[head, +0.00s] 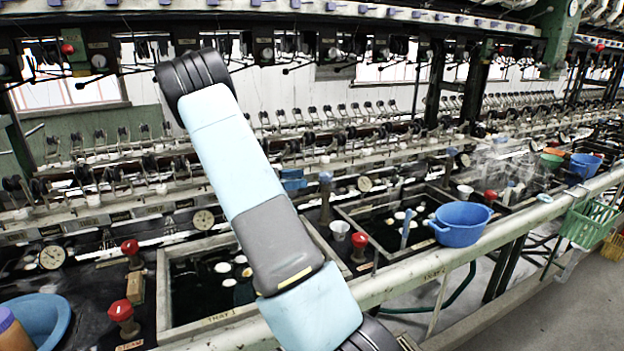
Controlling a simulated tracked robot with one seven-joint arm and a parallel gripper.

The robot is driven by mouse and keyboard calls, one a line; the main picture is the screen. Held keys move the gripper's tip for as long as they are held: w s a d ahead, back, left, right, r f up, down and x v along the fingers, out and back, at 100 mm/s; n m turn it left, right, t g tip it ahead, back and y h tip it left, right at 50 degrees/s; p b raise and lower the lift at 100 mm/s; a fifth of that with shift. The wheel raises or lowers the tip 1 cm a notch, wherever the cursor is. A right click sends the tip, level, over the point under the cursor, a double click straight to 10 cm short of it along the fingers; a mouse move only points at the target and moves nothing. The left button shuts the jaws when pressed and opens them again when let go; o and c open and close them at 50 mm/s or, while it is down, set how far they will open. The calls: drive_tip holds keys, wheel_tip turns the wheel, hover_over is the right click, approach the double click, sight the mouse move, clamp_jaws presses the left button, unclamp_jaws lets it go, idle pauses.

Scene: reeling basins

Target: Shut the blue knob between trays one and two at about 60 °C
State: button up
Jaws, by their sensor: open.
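Tray one (160,290), labelled TRAY 1, holds dark water with several pale cocoons; my arm crosses in front of its right part. Tray two (345,212), a similar dark basin, lies to its right. Between them a small blue knob (325,177) stands on a stem at the back, just right of my arm. A red knob (359,240) stands nearer the front in the same gap. A round dial (365,184) sits behind tray two; its reading is too small to tell. My gripper is outside the picture.
A blue bowl (460,222) sits on the front rail by tray two. A white cup (340,229) stands beside the red knob. Other red knobs (121,311) and a blue basin (42,318) are at the left. Reeling machinery fills the back; open floor lies at the lower right.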

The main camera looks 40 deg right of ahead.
drive_tip(key=shift+v, duration=1.25)
drive_tip(key=shift+c, duration=0.2)
idle(0.9)
